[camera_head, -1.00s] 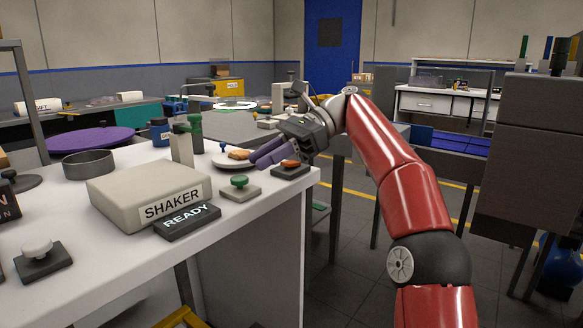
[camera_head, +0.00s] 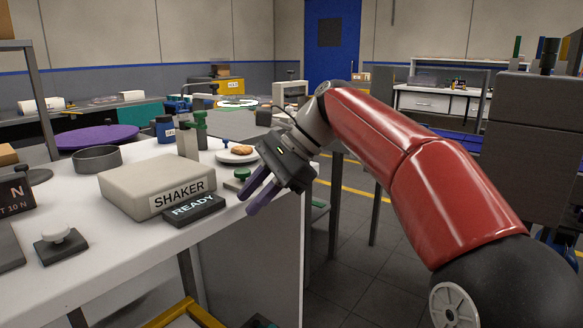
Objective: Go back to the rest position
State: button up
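My gripper (camera_head: 249,201) hangs at the front edge of the white table, at the end of my red arm. Its two purple fingers point down and left, with a gap between them and nothing seen in it. It is just right of the READY sign (camera_head: 194,210) and in front of the green button (camera_head: 242,174), which it partly covers. The biscuit (camera_head: 241,150) lies on a white plate (camera_head: 228,158) behind the gripper, apart from it. The red-topped button is hidden now.
The beige SHAKER box (camera_head: 150,182) stands on the white table (camera_head: 110,250) left of my gripper. A white-knobbed button (camera_head: 60,240), a grey round dish (camera_head: 97,159) and a blue bottle (camera_head: 165,130) are on it too. Open floor (camera_head: 350,240) lies right of the table.

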jog(key=s+d+f+n+t+h, duration=0.7)
jog(key=s+d+f+n, duration=0.3)
jog(key=s+d+f, duration=1)
jog(key=shift+s+d+h, duration=0.2)
jog(key=shift+d+h, duration=0.4)
jog(key=shift+d, duration=0.25)
